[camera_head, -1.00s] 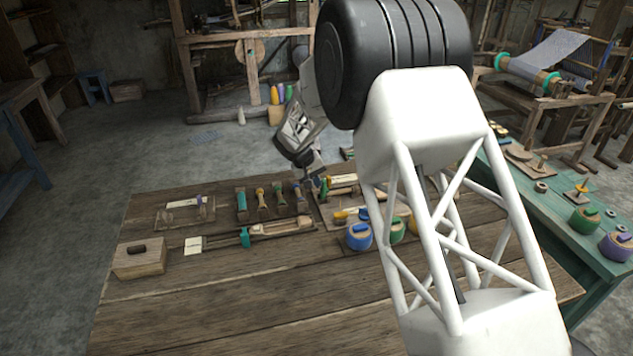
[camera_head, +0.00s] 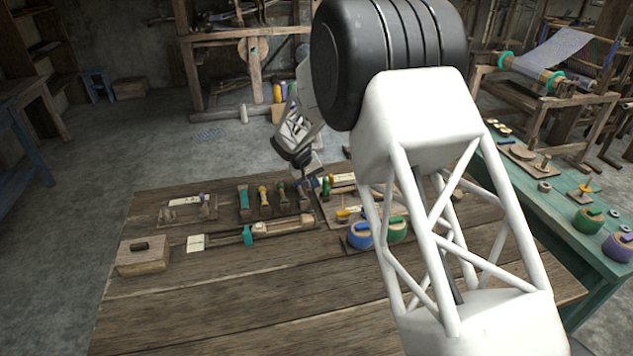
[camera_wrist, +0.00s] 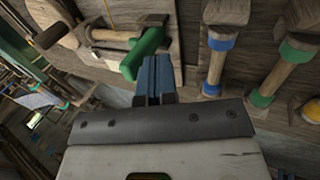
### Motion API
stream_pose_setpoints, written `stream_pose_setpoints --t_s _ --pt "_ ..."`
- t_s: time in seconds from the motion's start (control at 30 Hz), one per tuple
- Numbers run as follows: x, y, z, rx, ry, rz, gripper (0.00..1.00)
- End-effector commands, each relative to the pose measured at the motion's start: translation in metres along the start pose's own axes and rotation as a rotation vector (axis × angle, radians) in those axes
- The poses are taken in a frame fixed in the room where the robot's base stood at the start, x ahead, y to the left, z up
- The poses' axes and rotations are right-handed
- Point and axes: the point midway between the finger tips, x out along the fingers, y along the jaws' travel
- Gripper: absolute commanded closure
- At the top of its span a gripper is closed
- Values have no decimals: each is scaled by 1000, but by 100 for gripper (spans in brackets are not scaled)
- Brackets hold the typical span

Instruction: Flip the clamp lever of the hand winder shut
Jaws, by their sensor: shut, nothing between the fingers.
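My gripper (camera_wrist: 154,66) is shut and empty, with its blue-grey fingers together in the middle of the wrist view. A green lever (camera_wrist: 147,48) lies just beyond the fingertips. It sits on a wooden fixture with a pale bar (camera_wrist: 112,35), which looks like the hand winder. The fingertips are very close to the lever; I cannot tell whether they touch. The lever stands at an angle to the bar. In the head view my gripper (camera_head: 314,178) is low over the far side of the bench, beside the winder (camera_head: 341,180), which is partly hidden.
A rack of banded wooden tools (camera_head: 264,197) stands close left of my gripper; the tools (camera_wrist: 222,45) fill the right of the wrist view. The front bench is clear.

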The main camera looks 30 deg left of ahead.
Motion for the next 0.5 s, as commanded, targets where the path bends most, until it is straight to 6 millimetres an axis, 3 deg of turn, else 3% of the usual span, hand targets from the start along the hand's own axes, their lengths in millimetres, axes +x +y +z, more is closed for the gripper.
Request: stream_pose_setpoints --t_s 0.3,0.5 --pt "-15 -33 0 -2 1 0 100" --pt "-50 -26 0 2 3 0 100"
